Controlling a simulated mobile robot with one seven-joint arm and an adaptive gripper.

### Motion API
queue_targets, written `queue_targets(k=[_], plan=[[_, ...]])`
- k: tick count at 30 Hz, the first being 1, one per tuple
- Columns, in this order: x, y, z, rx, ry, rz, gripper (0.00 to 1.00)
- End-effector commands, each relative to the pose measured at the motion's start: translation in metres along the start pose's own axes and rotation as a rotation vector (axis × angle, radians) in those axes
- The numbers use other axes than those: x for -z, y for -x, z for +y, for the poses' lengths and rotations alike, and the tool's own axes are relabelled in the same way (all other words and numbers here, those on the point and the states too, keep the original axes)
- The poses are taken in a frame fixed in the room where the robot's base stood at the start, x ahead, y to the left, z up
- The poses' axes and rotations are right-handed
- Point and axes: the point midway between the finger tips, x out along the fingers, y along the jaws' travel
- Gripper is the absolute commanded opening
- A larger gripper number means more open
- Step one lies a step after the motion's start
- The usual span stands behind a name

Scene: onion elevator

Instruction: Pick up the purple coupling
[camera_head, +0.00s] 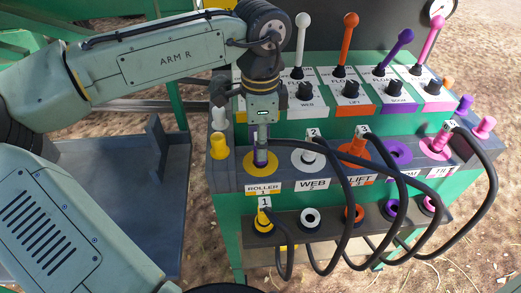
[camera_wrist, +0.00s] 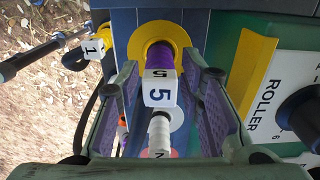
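The purple coupling (camera_wrist: 176,52) carries a white tag marked 5. It stands at the socket with the yellow ring (camera_wrist: 138,42), labelled ROLLER 1. In the head view the coupling (camera_head: 260,157) shows just below my gripper (camera_head: 260,132), in front of the same yellow ring (camera_head: 233,162). In the wrist view my gripper's two fingers (camera_wrist: 161,75) are on either side of the coupling. A gap shows between the left finger and the coupling, so the gripper looks open around it. Contact on the right side is unclear. A purple-ringed socket (camera_head: 397,147) farther right has no coupling in it.
White (camera_head: 312,152), orange (camera_head: 357,146) and pink (camera_head: 440,142) couplings with black hoses stand to the right. A yellow coupling (camera_head: 264,220) is in the lower row. Levers (camera_head: 346,45) rise behind the panel. A yellow cap (camera_head: 218,147) stands close to the left.

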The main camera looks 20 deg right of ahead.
Motion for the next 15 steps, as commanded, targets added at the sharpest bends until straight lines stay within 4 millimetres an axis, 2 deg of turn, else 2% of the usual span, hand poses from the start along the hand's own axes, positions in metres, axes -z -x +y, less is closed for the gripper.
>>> queue_targets(k=[15], plan=[[0.0,0.0002,0.0,0.0,0.0,0.0,0.0]])
